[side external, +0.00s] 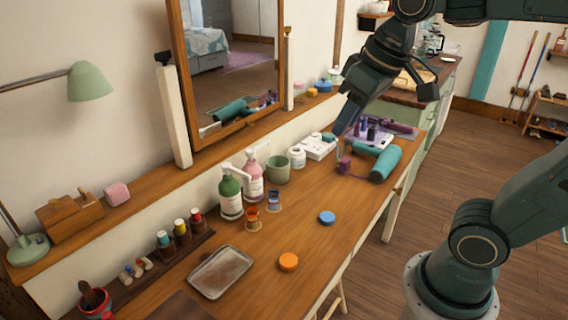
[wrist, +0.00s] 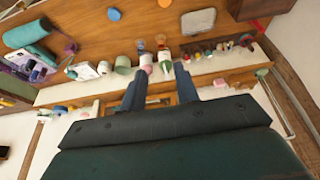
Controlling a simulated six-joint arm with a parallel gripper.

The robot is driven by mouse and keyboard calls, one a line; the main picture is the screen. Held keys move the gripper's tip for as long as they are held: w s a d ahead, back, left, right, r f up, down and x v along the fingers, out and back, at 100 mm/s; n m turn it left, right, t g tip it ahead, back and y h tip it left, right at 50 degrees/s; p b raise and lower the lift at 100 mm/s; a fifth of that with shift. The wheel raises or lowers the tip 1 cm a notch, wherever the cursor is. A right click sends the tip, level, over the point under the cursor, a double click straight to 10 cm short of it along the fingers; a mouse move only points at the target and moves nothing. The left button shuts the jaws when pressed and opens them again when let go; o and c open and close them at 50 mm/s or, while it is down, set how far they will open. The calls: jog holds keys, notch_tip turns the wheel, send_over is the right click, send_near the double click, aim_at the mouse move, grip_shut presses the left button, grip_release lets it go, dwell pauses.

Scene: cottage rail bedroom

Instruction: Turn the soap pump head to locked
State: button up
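Two pump bottles stand side by side on the wooden counter (side external: 330,240) in the side view. One is a green bottle (side external: 231,204) with a white pump head (side external: 228,169). Behind it is a pink bottle (side external: 253,184), also with a white pump head (side external: 250,154). I cannot tell from their looks which is the soap or how either head is set. Both show small in the wrist view, beyond my fingertips. My gripper (wrist: 160,78) is open and empty there. In the side view my gripper (side external: 346,130) hangs over the counter's far end, well away from the bottles.
A green cup (side external: 278,168), small orange cup (side external: 252,217), white jar (side external: 297,156) and metal tray (side external: 221,272) stand around the bottles. A teal roll (side external: 384,164) lies near my gripper. A mirror (side external: 232,60) rises behind. The counter's front middle is mostly clear.

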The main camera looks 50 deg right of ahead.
jog(key=w+r+g, duration=0.1)
jog(key=w+r, duration=0.1)
jog(key=w, duration=0.8)
jog(key=g, duration=0.3)
send_over(237, 169)
notch_tip(237, 169, down, 10)
jog(key=shift+f, duration=0.25)
jog(key=shift+s, duration=0.1)
notch_tip(237, 169, down, 14)
jog(key=shift+r, duration=0.1)
grip_shut()
